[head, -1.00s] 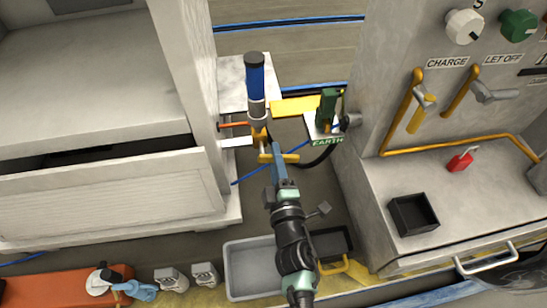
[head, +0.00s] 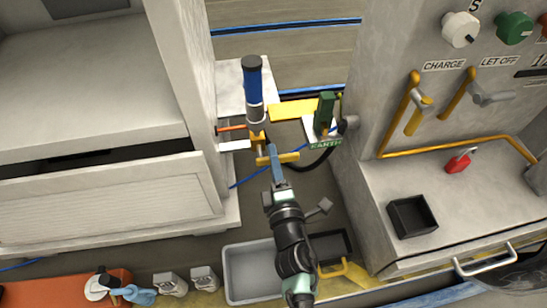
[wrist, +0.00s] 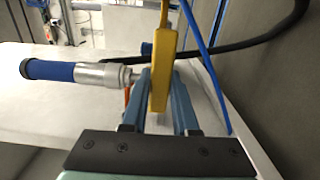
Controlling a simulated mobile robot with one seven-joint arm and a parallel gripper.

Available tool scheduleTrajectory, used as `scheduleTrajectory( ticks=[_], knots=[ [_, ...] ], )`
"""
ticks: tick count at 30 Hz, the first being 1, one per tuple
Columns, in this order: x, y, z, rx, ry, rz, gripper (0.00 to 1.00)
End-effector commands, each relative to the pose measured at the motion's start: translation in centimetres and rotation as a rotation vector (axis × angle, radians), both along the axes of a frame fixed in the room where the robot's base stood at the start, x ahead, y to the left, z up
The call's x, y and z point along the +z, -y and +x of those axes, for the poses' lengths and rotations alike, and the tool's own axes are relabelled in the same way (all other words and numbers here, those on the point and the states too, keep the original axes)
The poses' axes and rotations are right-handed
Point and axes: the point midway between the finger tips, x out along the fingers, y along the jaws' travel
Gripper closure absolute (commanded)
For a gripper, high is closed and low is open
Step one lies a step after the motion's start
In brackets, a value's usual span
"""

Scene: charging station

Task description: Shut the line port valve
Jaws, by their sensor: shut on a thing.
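My gripper (head: 275,155) is shut on a yellow bar-shaped handle (head: 289,158), taken to be the line port valve's lever. In the wrist view the handle (wrist: 161,72) stands between the two blue fingers (wrist: 161,100). A blue cylinder with a silver end (head: 253,92) stands just beyond the gripper; its silver fitting (wrist: 105,75) reaches toward the handle in the wrist view. A small yellow part (head: 257,141) sits at the cylinder's base. The valve body is mostly hidden behind the handle and fingers.
A green EARTH clamp (head: 325,112) stands to the right, with a black cable. A charging cabinet (head: 435,150) with yellow levers is at the right, a white cabinet (head: 110,200) at the left. A grey bin (head: 250,270) is below the arm.

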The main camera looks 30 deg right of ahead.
Motion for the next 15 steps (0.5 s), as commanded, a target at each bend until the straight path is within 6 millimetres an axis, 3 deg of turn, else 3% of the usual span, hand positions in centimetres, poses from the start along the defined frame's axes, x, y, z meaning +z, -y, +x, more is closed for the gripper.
scheduleTrajectory(
  ticks=[1, 2, 6, 15],
  knots=[
    [-0.04, -0.02, -0.03, 0.001, -0.003, -0.006, 1.0],
    [-0.03, -0.02, -0.03, 0.001, -0.003, -0.006, 0.71],
    [-0.02, -0.01, -0.02, 0.001, -0.001, -0.005, 0.45],
    [0.0, -0.01, -0.04, 0.0, -0.001, -0.002, 0.43]
  ],
)
